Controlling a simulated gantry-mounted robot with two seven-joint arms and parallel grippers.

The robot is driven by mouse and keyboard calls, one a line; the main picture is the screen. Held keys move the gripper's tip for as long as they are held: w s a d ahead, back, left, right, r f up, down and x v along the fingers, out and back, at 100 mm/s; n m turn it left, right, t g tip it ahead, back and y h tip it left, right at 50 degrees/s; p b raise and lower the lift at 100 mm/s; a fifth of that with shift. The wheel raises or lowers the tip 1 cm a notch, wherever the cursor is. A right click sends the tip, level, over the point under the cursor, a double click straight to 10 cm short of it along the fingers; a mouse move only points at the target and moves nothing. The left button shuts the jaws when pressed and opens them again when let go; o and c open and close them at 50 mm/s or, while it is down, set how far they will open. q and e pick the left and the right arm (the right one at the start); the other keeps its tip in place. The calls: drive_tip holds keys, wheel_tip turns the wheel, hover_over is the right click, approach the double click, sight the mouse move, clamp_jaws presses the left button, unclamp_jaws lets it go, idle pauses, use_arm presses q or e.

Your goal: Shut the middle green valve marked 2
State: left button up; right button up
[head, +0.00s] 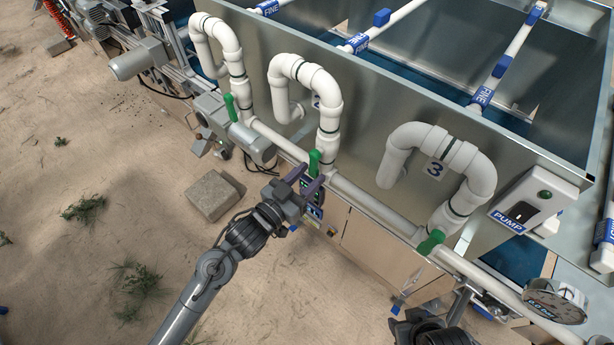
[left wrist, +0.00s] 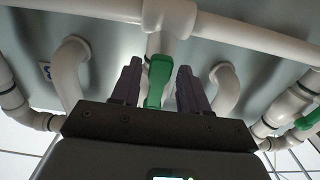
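The middle green valve handle (head: 314,162) sits at the foot of the middle white looped pipe (head: 329,110) and points up along it. The number plate behind that pipe (head: 316,102) is mostly hidden. My left gripper (head: 309,182) is just in front of and below this handle. In the left wrist view, the green handle (left wrist: 158,82) shows between my two dark fingers (left wrist: 160,86), with a narrow gap on each side, so the gripper looks open around it. My right gripper (head: 428,330) is at the bottom edge, its fingers not clearly visible.
Another green handle (head: 231,107) stands on the left pipe, and a third (head: 431,242) sits below the pipe marked 3. A horizontal white pipe (head: 372,201) runs behind my left gripper. A PUMP switch box (head: 533,199) and a gauge (head: 554,306) are at the right.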

use_arm(q)
clamp_jaws()
use_arm(e)
drive_tip(key=shift+d, duration=0.1)
